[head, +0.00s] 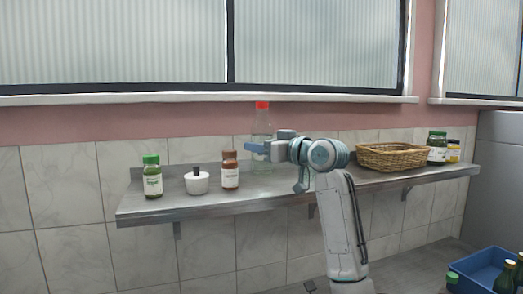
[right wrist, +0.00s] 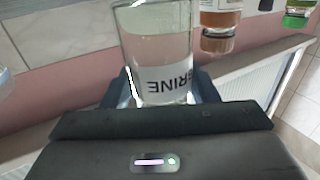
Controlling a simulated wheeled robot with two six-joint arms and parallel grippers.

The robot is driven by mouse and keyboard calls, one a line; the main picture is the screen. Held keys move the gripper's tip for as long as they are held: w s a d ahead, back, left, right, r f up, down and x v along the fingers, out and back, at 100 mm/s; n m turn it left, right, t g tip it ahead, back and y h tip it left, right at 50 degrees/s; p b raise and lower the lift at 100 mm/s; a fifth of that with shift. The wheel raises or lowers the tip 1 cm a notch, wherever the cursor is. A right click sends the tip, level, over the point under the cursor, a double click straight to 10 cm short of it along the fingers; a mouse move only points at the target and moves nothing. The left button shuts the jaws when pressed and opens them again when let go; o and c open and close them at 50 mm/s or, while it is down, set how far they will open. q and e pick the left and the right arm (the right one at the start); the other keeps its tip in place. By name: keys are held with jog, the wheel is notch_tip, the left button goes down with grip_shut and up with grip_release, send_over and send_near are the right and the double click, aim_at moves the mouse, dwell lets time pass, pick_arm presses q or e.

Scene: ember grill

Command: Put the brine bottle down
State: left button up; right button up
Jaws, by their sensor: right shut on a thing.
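The brine bottle (head: 262,122) is clear with a red cap and stands upright at the shelf, right of the brown-capped jar. My right gripper (head: 262,147) is shut around its body. In the right wrist view the clear bottle (right wrist: 160,45) sits between the fingers, and its label reads "RINE" upside down. The metal shelf (head: 215,204) runs along the tiled wall. The bottle's base is near the shelf top; I cannot tell whether it touches. My left gripper is not in view.
A green-capped jar (head: 152,177), a white pot with a dark knob (head: 197,183) and a brown-capped jar (head: 230,170) stand left of the bottle. A wicker basket (head: 393,157) and more jars (head: 437,147) are at the right. A blue crate (head: 482,272) holds bottles below.

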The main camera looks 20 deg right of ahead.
jog(key=shift+w+r, duration=0.1)
jog(key=shift+w, duration=0.55)
notch_tip(320, 180, down, 3)
jog(key=shift+w+r+p, duration=0.1)
jog(key=shift+w+p, duration=0.05)
jog(key=shift+p, duration=1.1)
jog(key=shift+d+f, duration=0.1)
jog(key=shift+f, duration=0.4)
jog(key=o, duration=0.8)
jog(key=shift+f, duration=0.15)
